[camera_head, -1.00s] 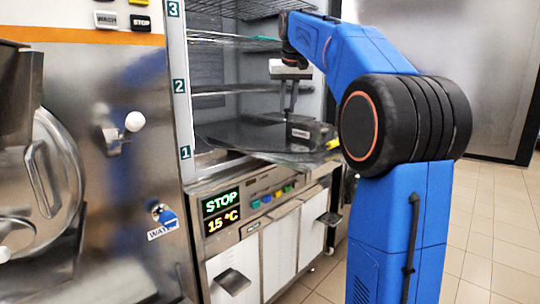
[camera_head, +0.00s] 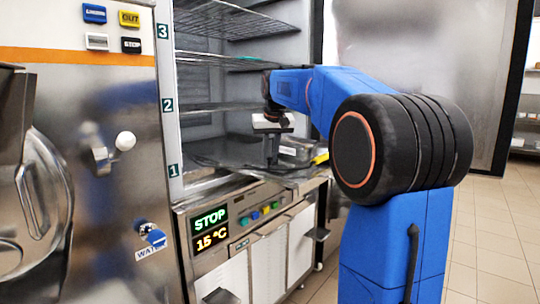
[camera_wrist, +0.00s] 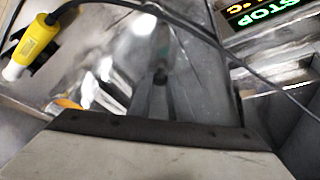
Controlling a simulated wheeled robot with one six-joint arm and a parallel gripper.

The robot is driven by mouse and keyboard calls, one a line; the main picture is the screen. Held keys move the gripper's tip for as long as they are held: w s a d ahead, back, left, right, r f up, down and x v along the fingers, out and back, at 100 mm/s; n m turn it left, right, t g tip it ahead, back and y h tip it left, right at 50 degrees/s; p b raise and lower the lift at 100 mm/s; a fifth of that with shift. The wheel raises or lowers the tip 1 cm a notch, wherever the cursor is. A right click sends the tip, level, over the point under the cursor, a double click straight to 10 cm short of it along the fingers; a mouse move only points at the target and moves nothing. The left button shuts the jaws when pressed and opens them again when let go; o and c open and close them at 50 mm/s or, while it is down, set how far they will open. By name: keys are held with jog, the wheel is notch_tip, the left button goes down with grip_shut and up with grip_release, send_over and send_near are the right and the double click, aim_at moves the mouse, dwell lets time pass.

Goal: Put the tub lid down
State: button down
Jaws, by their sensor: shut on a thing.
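My gripper (camera_head: 271,158) reaches in at the front of the open steel cabinet, low over the flat dark surface (camera_head: 228,150) at level 1. In the wrist view its fingers (camera_wrist: 160,92) point away and are close together, shut on a small dark knob-like part (camera_wrist: 160,76). I take this to be the tub lid's handle. The lid's outline blends with the shiny grey metal around it, so I cannot tell whether it touches the surface below. A grey tub-like box (camera_head: 298,148) stands just right of my gripper.
A yellow plug (camera_wrist: 38,40) with a black cable lies beside the fingers. Wire shelves (camera_head: 225,18) hang above my arm. The control panel with the STOP display (camera_head: 210,218) is below the front edge.

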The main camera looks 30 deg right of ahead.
jog(key=shift+f, duration=0.15)
jog(key=c, duration=1.6)
grip_release()
jog(key=shift+c, duration=0.2)
jog(key=v, duration=1.2)
